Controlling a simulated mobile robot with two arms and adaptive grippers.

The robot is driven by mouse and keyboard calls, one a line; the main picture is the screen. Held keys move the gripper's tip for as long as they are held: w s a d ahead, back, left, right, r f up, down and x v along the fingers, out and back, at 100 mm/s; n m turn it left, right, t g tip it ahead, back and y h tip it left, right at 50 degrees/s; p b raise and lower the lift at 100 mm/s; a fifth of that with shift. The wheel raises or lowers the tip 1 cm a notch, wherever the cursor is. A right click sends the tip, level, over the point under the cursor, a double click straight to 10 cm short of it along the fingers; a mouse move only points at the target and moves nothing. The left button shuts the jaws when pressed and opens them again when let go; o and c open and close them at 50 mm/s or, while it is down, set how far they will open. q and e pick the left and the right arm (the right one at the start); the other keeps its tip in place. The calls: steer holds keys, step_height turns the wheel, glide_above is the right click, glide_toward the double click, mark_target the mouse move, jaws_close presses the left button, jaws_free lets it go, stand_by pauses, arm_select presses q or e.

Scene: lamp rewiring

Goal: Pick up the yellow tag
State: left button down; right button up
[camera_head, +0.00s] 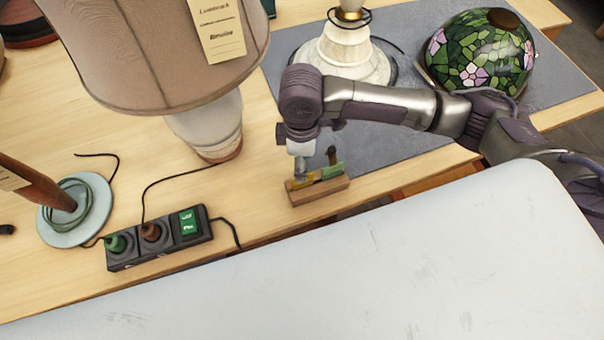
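The small yellow tag (302,182) sits at the left part of a small wooden block (320,193) near the table's front edge. A green tag (333,171) sits beside it on the block's right part. My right gripper (301,172) points down at the block, right at the yellow tag and partly covering it. Its fingers are too small and overlapped to tell whether they are open or shut on the tag. My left gripper is not in view.
A power strip (162,251) with green and brown plugs lies front left, its cords on the table. A large beige-shaded lamp (170,60) stands behind it. A white lamp base (345,58) and a stained-glass shade (480,50) rest on the grey mat (400,146).

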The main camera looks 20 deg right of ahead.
steer(key=c, duration=0.9)
steer(key=shift+r, duration=0.2)
